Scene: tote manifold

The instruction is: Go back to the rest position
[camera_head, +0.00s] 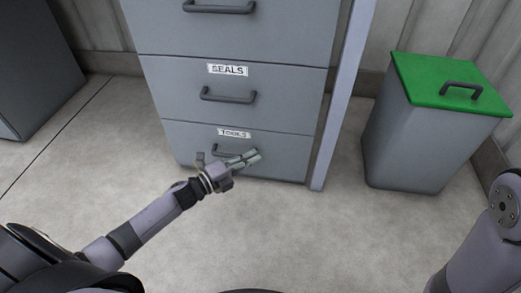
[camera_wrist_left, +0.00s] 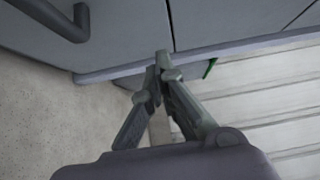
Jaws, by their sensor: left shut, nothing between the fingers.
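My left gripper (camera_head: 252,158) is in front of the grey drawer cabinet (camera_head: 235,96), near the handle of the bottom drawer, which is labelled TOOLS. Its fingers are shut and hold nothing. In the left wrist view the two fingers (camera_wrist_left: 163,62) meet at their tips, and a dark drawer handle (camera_wrist_left: 62,22) is at the upper left, apart from them. My right gripper is not in view; only part of my right arm shows at the right edge of the head view.
A grey bin with a green lid (camera_head: 452,82) stands to the right of the cabinet. A dark grey cabinet (camera_head: 35,65) stands at the left. The drawers in view look shut. The concrete floor (camera_head: 300,225) in front is clear.

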